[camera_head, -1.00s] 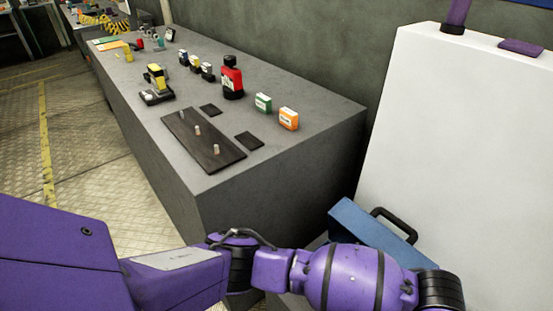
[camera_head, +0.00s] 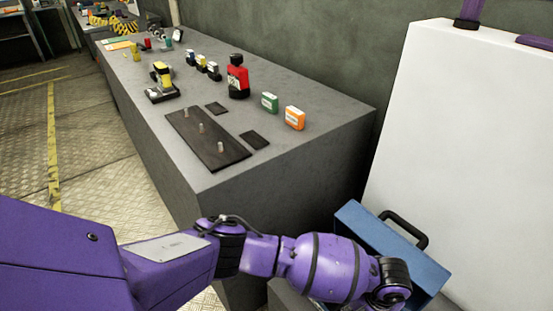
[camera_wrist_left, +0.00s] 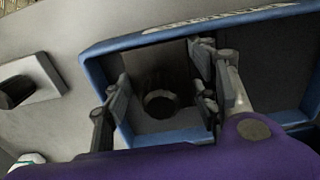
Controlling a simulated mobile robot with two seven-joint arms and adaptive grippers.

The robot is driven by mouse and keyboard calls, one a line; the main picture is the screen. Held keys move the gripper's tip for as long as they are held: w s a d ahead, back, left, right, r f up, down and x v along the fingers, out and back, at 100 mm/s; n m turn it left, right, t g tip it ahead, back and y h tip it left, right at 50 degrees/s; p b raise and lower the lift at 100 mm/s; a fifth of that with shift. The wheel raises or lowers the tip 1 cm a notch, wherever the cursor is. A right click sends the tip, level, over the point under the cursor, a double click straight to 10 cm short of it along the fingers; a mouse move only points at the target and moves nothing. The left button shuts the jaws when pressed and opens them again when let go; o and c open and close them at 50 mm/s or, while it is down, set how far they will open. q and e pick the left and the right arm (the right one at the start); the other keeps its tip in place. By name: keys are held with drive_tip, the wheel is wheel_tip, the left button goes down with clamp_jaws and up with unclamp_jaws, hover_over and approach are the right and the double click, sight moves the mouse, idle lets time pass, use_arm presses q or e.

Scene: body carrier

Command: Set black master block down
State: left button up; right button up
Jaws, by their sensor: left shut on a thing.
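In the left wrist view, the black master block (camera_wrist_left: 150,80), a dark piece with a round hole, sits between the two fingers of my left gripper (camera_wrist_left: 163,88). The gripper is shut on it. Block and fingers are over or inside a compartment of the open blue case (camera_wrist_left: 102,48); I cannot tell whether the block touches the case floor. In the head view my left arm reaches over the blue case (camera_head: 432,270), and it hides the gripper and the block. My right gripper is not in view.
A grey bench (camera_head: 310,95) carries a dark plate with pegs (camera_head: 208,140), a red bottle (camera_head: 238,78), green (camera_head: 270,102) and orange (camera_head: 295,118) boxes and a yellow tool (camera_head: 161,80). A white panel (camera_head: 455,130) stands behind the case. A pale block (camera_wrist_left: 40,78) lies beside it.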

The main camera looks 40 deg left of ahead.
use_arm(q)
drive_tip(key=shift+w+d+r, duration=0.1)
drive_tip(key=shift+w+r, duration=0.05)
drive_tip(key=o, duration=1.1)
drive_tip(key=shift+o, duration=1)
wheel_tip(320, 180, up, 11)
drive_tip(key=shift+r+p, duration=0.2)
drive_tip(key=shift+p, duration=1)
drive_tip(key=shift+r, duration=0.35)
